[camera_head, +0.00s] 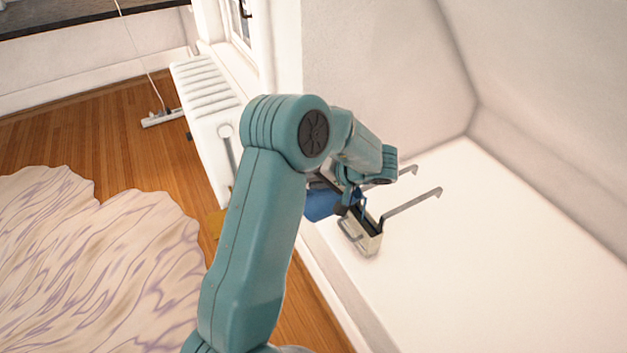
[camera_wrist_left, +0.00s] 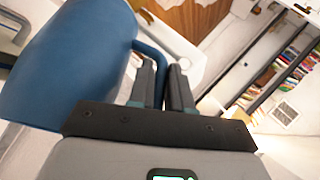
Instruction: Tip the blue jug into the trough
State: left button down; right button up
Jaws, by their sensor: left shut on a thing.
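The blue jug (camera_head: 320,204) shows in part in the head view, behind my teal left arm. It fills the left of the left wrist view (camera_wrist_left: 70,60), seemingly tilted. My left gripper (camera_wrist_left: 164,78) is shut on the jug's blue handle, which passes between its dark fingers. In the head view this gripper (camera_head: 353,196) is partly hidden by my arm. My right gripper is not in view.
Two metal hooked bars (camera_head: 412,202) stick out right of the box. A white ledge (camera_head: 470,270) lies beneath, with bare sloped walls behind. A white radiator (camera_head: 208,95) stands left of the arm. A pale rug (camera_head: 95,265) covers the wood floor.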

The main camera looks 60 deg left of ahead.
pick_arm(q)
jog(key=shift+w+d+r+g+y+b, duration=0.35)
jog(key=shift+w+r+g+y+b, duration=0.2)
jog(key=shift+b, duration=1)
dwell(0.9)
jog(key=shift+w+d+r+m+g+y+p, duration=0.2)
jog(key=shift+w+d+r+g+y+p, duration=0.15)
jog(key=shift+p, duration=1.1)
jog(key=shift+w+d+r+m+g+y+p, duration=0.1)
jog(key=shift+w+r+m+g+p, duration=0.25)
jog(key=shift+p, duration=1.05)
dwell(1.4)
jog(key=shift+w+d+r+y+p, duration=0.2)
jog(key=shift+w+r+y+p, duration=0.15)
jog(key=shift+p, duration=0.5)
dwell(0.5)
